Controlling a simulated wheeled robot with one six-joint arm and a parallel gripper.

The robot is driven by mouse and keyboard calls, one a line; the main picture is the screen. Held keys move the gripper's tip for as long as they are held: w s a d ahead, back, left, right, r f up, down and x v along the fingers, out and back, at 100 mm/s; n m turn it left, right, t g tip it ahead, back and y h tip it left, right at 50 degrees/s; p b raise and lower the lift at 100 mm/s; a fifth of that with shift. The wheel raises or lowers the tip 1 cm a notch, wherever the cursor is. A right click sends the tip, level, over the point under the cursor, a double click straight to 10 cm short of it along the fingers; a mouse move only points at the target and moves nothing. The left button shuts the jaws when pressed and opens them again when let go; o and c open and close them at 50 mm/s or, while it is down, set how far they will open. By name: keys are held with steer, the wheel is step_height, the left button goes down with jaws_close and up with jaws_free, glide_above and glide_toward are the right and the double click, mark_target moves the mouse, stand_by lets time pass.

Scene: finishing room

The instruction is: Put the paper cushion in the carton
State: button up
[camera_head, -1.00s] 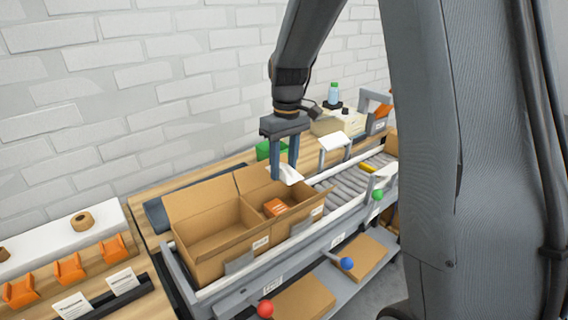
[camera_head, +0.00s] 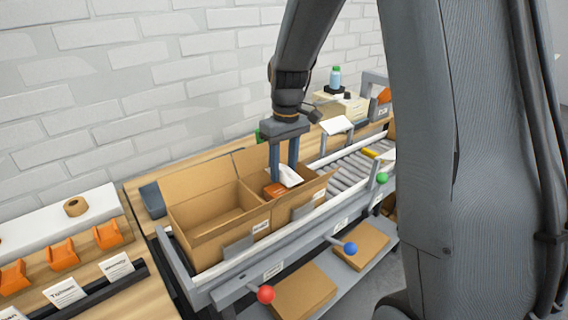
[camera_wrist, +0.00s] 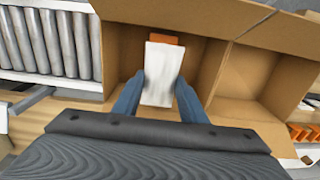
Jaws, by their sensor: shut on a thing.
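The paper cushion (camera_head: 290,176) is a white, flat-looking piece held between the fingers of my gripper (camera_head: 283,176). In the wrist view the cushion (camera_wrist: 162,72) shows as a white rectangle between the two fingers (camera_wrist: 159,90). The fingers reach down into the opening of the right-hand carton (camera_head: 285,213), which has its flaps open. An orange item (camera_head: 274,189) lies in that carton, and it also shows in the wrist view (camera_wrist: 165,39), partly covered by the cushion. Whether the cushion touches it or the carton floor I cannot tell.
A second open carton (camera_head: 206,243) stands against the left side and looks empty. A roller conveyor (camera_head: 352,167) runs off to the right. Flat cardboard (camera_head: 305,290) lies on the shelf below.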

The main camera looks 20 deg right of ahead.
steer(key=shift+a+f+b, duration=0.1)
steer(key=shift+f+b, duration=0.8)
steer(key=shift+f, duration=1.5)
steer(key=o, duration=1.1)
steer(key=shift+r, duration=0.2)
steer(key=shift+r+p, duration=0.95)
steer(key=shift+r+p, duration=2.25)
steer(key=shift+r, duration=0.7)
